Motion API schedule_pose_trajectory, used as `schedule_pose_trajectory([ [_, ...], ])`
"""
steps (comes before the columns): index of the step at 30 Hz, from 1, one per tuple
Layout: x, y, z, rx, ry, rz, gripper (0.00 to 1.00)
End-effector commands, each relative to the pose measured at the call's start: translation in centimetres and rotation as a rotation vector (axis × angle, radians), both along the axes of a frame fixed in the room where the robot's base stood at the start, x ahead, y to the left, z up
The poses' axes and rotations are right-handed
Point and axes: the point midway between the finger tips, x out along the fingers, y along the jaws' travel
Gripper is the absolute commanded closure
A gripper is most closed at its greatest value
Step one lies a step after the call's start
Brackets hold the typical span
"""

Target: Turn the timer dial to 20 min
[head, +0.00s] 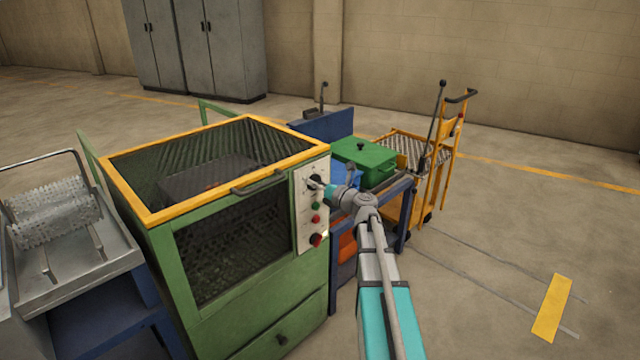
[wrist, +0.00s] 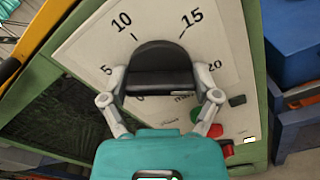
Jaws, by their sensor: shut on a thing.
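My gripper (wrist: 160,80) is shut on the dial, one finger on each side. Its body hides the lower part of the scale. I cannot make out a pointer on the knob, so its setting is unclear. In the head view my gripper (head: 320,185) reaches the upper panel (head: 303,228) from the right and partly covers the dial (head: 315,180).
Green and red buttons (head: 316,219) sit on the panel just below the dial. A blue bench with a green box (head: 363,155) and a yellow cart (head: 445,165) stand to the right. The floor at right is open.

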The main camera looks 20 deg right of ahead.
Motion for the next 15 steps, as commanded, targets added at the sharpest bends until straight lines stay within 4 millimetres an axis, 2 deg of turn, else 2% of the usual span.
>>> schedule_pose_trajectory([
  [13, 0.18, -0.44, 0.07, 0.02, 0.004, -0.011, 0.68],
  [14, 0.18, -0.44, 0.07, 0.02, 0.004, -0.011, 0.17],
  [15, 0.17, -0.43, 0.06, 0.019, 0.005, -0.01, 0.09],
])
